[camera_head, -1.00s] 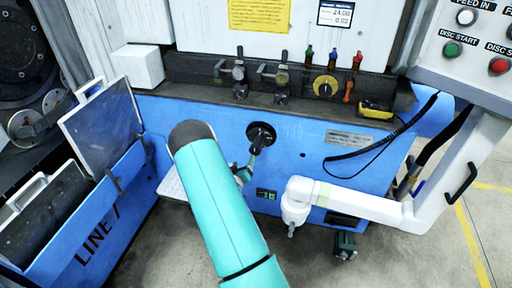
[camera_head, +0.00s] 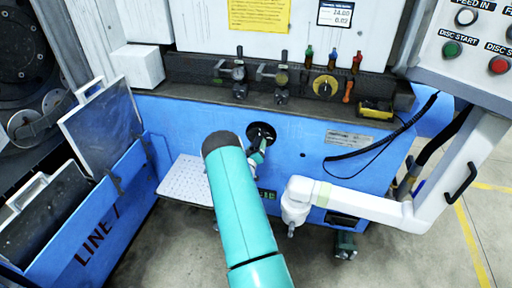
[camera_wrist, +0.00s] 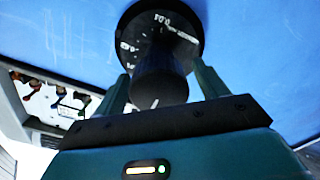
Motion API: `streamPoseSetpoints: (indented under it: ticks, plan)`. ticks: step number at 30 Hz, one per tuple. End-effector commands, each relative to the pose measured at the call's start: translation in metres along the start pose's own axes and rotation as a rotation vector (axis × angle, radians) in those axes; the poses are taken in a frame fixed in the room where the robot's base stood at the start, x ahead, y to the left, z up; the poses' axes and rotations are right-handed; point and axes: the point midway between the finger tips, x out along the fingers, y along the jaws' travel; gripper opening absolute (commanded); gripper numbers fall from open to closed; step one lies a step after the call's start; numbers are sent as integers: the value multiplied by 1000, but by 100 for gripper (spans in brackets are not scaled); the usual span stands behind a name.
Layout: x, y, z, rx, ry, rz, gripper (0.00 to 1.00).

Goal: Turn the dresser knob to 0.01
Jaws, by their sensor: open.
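The dresser knob is a black round knob on a black dial plate set in the blue machine front. In the wrist view the knob (camera_wrist: 160,78) stands out toward me, with a white mark on its near end. White markings show on the dial plate (camera_wrist: 165,28) behind it, too blurred to read fully. My gripper (camera_wrist: 158,85) is open, with one teal finger on each side of the knob; I cannot tell whether they touch it. In the head view the dial plate (camera_head: 261,134) shows behind my gripper (camera_head: 258,152), and my arm covers part of the area below.
A white jointed support arm (camera_head: 345,202) holding the control panel (camera_head: 470,40) is right of my arm. A white perforated plate (camera_head: 187,181) is to the left.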

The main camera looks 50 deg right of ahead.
Motion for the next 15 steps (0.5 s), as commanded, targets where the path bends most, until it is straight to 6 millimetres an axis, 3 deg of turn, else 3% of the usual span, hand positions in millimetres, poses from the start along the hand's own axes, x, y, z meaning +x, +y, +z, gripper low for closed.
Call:
streamPoseSetpoints:
  ticks: [11, 15]
  plan:
    - [10, 0, 0, -1, -1, -1, 72]
    - [10, 0, 0, -1, -1, -1, 49]
